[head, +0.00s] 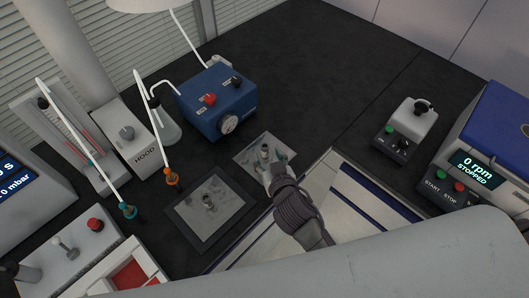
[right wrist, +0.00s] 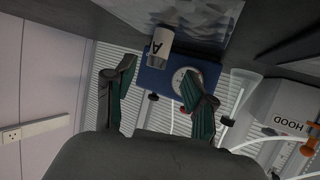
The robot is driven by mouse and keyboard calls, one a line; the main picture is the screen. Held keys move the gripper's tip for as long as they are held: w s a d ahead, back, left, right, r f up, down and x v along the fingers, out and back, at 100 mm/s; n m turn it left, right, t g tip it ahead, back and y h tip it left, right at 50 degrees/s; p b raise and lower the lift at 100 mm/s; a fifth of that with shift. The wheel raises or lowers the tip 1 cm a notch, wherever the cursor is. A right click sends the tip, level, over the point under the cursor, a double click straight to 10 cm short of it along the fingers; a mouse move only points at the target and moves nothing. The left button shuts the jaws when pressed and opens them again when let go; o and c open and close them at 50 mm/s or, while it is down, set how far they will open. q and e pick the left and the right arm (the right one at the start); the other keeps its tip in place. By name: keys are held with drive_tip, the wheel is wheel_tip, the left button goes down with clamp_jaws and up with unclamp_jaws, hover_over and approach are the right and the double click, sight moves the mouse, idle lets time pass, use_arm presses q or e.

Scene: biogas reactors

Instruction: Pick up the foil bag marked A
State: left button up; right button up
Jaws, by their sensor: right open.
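The foil bag marked A (head: 248,157) lies flat on the dark bench, a crumpled silvery sheet with a short upright neck (head: 264,150). In the right wrist view the neck (right wrist: 158,46) is a pale cylinder bearing a black A, with the foil (right wrist: 190,16) at the top edge. My right gripper (head: 275,164) is at the bag's right side, close to the neck. Its two green-padded fingers (right wrist: 160,92) are apart, with nothing between them that I can see; whether they touch the bag I cannot tell. My left gripper is not in view.
A second foil bag (head: 190,212) lies on a dark plate at the left, its mark unreadable. A blue pump box (head: 218,105) with a gauge stands behind. A flask (head: 167,128) and hood stand (head: 128,134) are at the left. A stirrer (head: 415,120) stands right; bench between is clear.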

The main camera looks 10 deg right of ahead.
sight(266, 150)
drive_tip(key=shift+w+f+p, duration=0.1)
drive_tip(key=shift+w+p, duration=0.2)
drive_tip(key=shift+w, duration=0.25)
drive_tip(key=p+x, duration=0.1)
drive_tip(key=x, duration=0.2)
drive_tip(key=shift+w+d+f, duration=0.15)
drive_tip(key=shift+w, duration=0.05)
drive_tip(key=shift+w+f, duration=0.25)
drive_tip(key=shift+w, duration=0.15)
drive_tip(key=shift+s, duration=0.1)
drive_tip(key=shift+c, duration=1.4)
clamp_jaws()
